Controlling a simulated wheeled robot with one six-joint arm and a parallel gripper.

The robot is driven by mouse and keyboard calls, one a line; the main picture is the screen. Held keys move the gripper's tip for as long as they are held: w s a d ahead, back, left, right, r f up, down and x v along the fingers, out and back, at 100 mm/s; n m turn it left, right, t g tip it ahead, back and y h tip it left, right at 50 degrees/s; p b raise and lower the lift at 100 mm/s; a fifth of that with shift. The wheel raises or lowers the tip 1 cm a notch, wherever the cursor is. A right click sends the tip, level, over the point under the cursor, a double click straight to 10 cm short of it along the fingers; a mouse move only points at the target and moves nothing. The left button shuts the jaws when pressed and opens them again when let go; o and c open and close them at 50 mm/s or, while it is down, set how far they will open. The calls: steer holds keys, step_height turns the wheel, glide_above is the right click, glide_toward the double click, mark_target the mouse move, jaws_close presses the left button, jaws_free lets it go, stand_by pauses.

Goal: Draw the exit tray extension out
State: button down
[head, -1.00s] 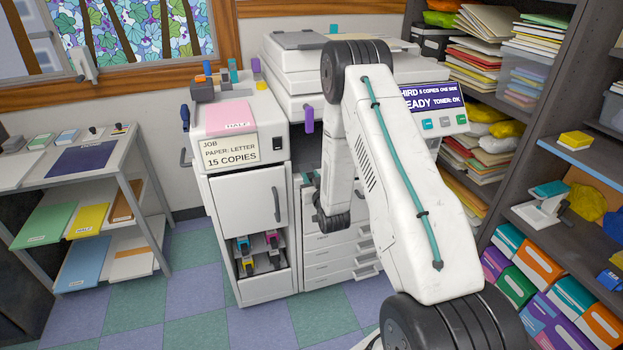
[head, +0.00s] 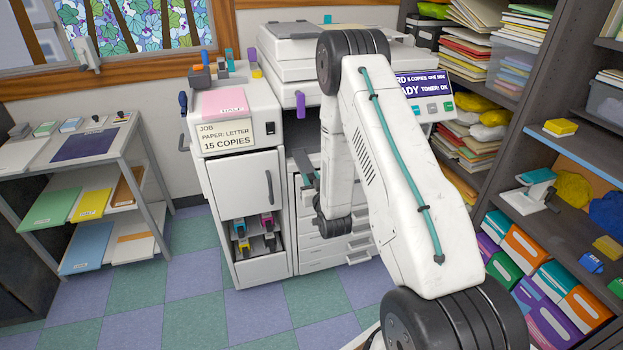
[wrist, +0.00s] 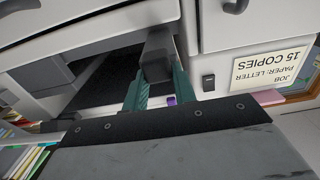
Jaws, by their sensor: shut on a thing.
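The copier (head: 270,100) stands ahead of me, with a dark exit slot behind my arm in the head view. In the wrist view, which shows the copier upside down, a dark grey bar-like piece, seemingly the exit tray extension (wrist: 157,50), sticks out of the slot. My gripper (wrist: 156,80) has its teal fingers on both sides of this piece and is shut on it. In the head view the dark bar (head: 304,163) shows partly at the slot, left of my arm. My arm hides most of the gripper there, and how far the piece is out is hard to tell.
A side cabinet with a job card (head: 228,138) and a black switch stands left of the slot. Paper drawers (head: 325,250) lie below. A loaded shelf (head: 560,140) stands close on the right and a paper rack (head: 80,190) on the left. The floor between is clear.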

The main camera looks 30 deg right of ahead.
steer(key=c, duration=1.1)
jaws_free()
steer(key=v, duration=0.7)
steer(key=shift+s+a, duration=0.15)
steer(key=shift+s, duration=0.25)
